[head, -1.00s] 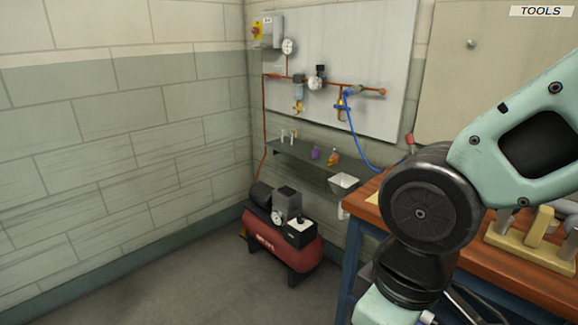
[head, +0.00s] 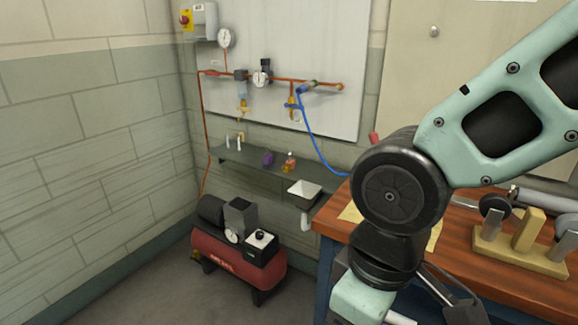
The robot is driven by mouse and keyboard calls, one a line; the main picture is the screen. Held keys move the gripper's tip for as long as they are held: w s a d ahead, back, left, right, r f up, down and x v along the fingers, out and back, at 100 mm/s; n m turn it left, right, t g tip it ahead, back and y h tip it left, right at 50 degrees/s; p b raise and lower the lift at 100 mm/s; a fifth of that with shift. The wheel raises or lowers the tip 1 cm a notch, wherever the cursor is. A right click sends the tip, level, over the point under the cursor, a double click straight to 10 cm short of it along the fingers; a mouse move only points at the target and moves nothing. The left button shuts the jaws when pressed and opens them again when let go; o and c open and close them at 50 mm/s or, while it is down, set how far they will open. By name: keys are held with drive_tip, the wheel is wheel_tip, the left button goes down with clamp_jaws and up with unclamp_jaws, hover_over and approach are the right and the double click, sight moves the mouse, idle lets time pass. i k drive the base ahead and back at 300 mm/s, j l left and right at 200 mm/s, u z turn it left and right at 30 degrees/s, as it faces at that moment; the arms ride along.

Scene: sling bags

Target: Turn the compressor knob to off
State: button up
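The red compressor (head: 225,255) stands on the floor in the corner. A black box on its right end carries a small dark knob (head: 260,235) on a light top plate. The knob's setting is too small to read. A round gauge (head: 232,236) sits left of the box. On the wall above, a grey box carries a red and yellow rotary switch (head: 186,18). My arm fills the right side of the head view, well right of the compressor. My gripper is not clearly in view; the lower end of the arm runs to the bottom edge.
A blue hose (head: 318,145) droops toward the wooden workbench (head: 480,262), which stands right of the compressor. Floor left of the compressor (head: 130,300) is clear.

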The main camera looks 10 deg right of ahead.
sight(259, 235)
drive_tip(key=u, duration=0.2)
drive_tip(key=k+j+z, duration=0.2)
drive_tip(key=k+j, duration=0.2)
drive_tip(key=j, duration=0.2)
drive_tip(key=i+j+z, duration=0.15)
drive_tip(key=i+j, duration=0.15)
drive_tip(key=i+j+z, duration=0.15)
drive_tip(key=i+j, duration=0.2)
drive_tip(key=i+j+z, duration=0.15)
drive_tip(key=i+j, duration=0.2)
drive_tip(key=i+j+z, duration=0.15)
drive_tip(key=i+j, duration=0.3)
drive_tip(key=i+j+z, duration=0.15)
drive_tip(key=i+j, duration=0.15)
drive_tip(key=j, duration=0.15)
drive_tip(key=i+j+z, duration=0.15)
drive_tip(key=i+j, duration=0.15)
drive_tip(key=j, duration=0.2)
